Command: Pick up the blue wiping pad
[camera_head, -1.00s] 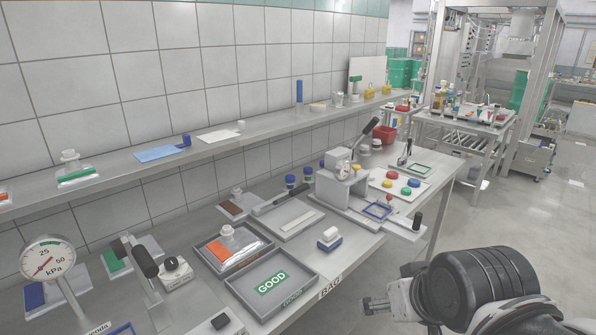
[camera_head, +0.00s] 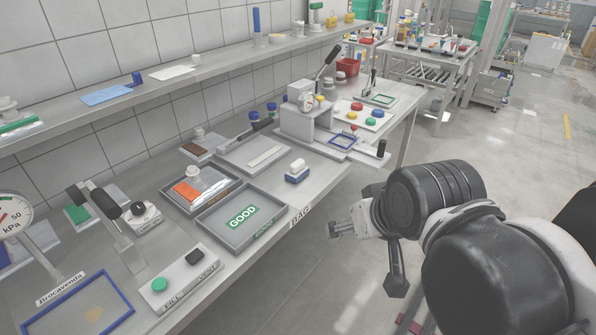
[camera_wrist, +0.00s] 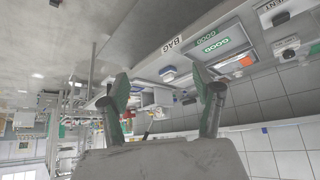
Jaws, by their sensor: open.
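A small block with a blue base and white top (camera_head: 297,172) stands on the bench right of the GOOD tray; it may be the blue wiping pad. It also shows in the wrist view, as a small block (camera_wrist: 168,74) between my fingers' directions. A flat blue sheet (camera_head: 106,95) lies on the upper shelf; I cannot tell which of the two is the pad. My gripper (camera_head: 338,230) is out over the aisle, right of the bench edge, apart from both. In the wrist view its fingers (camera_wrist: 166,92) are spread and empty.
The grey GOOD tray (camera_head: 223,246) lies near the front edge, with a tray holding an orange-labelled bag (camera_head: 226,190) behind it. A lever press (camera_head: 300,125) and coloured buttons stand farther right. A gauge (camera_head: 14,218) and clamp are at left.

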